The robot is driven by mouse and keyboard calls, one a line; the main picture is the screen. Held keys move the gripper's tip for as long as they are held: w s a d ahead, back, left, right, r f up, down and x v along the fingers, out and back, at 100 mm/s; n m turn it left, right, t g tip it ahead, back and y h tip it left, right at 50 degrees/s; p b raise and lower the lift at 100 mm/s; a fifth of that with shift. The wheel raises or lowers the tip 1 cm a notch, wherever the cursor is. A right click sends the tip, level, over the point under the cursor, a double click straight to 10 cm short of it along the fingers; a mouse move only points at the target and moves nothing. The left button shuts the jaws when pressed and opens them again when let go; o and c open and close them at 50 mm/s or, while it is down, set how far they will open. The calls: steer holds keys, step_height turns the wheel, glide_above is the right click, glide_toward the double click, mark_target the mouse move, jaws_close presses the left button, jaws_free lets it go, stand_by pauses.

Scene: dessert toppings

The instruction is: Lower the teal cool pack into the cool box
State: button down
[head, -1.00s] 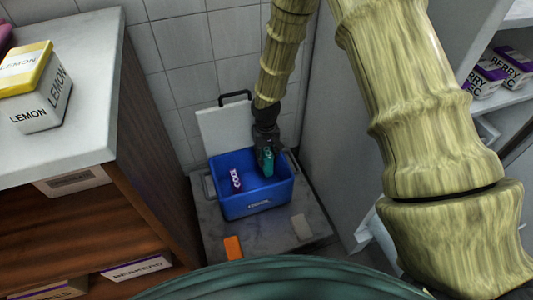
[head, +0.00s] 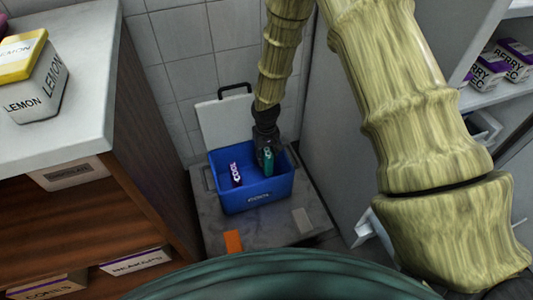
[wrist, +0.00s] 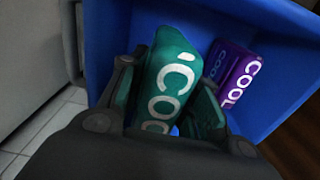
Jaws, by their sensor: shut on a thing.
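The blue cool box (head: 258,197) stands open with its white lid (head: 224,122) tilted back against the tiled wall. My gripper (head: 267,157) reaches down into the right part of the box. It is shut on the teal cool pack (head: 268,163), which is upright with its lower part inside the box. In the wrist view the teal pack (wrist: 172,80) lies between the two fingers, its white lettering showing. A purple cool pack (head: 236,174) stands in the left part of the box, apart from the teal one; it also shows in the wrist view (wrist: 236,75). Whether the teal pack touches the floor is hidden.
A wooden shelf unit (head: 150,150) stands close on the left, with a lemon carton (head: 36,80) on top. A pale panel (head: 345,130) rises on the right.

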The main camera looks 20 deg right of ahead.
mark_target(266, 149)
steer(key=shift+f+b, duration=0.45)
steer(key=shift+f, duration=1.35)
steer(key=shift+f+b, duration=0.7)
steer(key=shift+f, duration=1.8)
stand_by(2.0)
steer(key=c, duration=1)
jaws_free()
steer(key=shift+o, duration=0.2)
step_height(266, 149, up, 12)
